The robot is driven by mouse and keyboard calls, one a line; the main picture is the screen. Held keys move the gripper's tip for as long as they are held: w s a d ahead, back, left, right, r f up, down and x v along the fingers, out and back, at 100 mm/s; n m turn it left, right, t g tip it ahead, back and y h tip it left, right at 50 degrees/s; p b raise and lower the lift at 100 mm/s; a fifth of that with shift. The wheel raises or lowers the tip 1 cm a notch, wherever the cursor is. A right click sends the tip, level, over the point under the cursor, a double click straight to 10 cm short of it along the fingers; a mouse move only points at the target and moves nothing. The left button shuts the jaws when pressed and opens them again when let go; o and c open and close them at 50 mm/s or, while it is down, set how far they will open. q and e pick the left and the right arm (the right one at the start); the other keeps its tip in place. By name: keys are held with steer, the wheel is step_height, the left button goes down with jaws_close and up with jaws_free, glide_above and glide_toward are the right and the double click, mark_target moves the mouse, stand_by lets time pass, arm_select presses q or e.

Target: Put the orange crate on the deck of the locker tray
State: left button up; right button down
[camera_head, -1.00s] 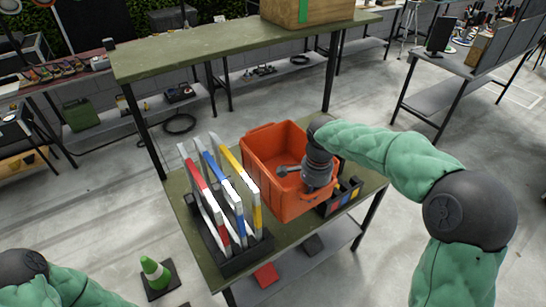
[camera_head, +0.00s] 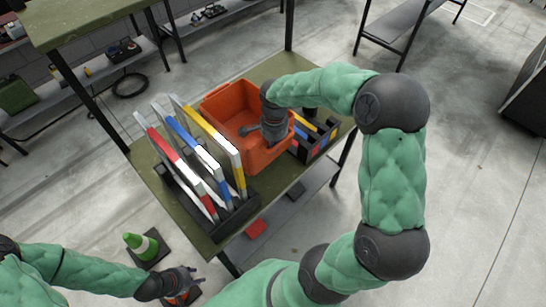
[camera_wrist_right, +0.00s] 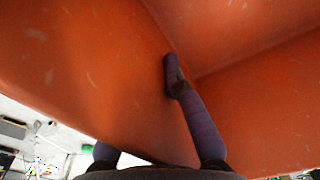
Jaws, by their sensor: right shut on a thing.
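The orange crate (camera_head: 228,104) is an open-topped box over the green bench top (camera_head: 282,68), between a rack of coloured frames and a black caddy. I cannot tell whether its base touches the bench top. My right gripper (camera_head: 262,132) reaches over the crate and is shut on its wall. In the right wrist view the orange wall (camera_wrist_right: 90,70) fills most of the picture, with one finger lying against its inside. My left gripper (camera_head: 188,281) is low at the bottom left, away from the crate; its fingers are too small to read. I cannot tell which surface is the locker tray.
The rack (camera_head: 232,222) of red, blue and yellow-edged frames stands left of the crate. The black caddy (camera_head: 318,143) is close on its right. A green cone (camera_head: 140,246) stands on the floor by my left arm. A higher green shelf (camera_head: 75,15) is at the upper left.

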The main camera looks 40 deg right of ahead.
mark_target(273, 160)
steer(key=shift+w+f+b, duration=0.1)
steer(key=shift+f+b, duration=0.4)
steer(key=shift+f, duration=2.85)
steer(key=c, duration=1.8)
jaws_free()
steer(key=shift+f, duration=0.2)
steer(key=o, duration=0.5)
steer(key=shift+r, duration=0.1)
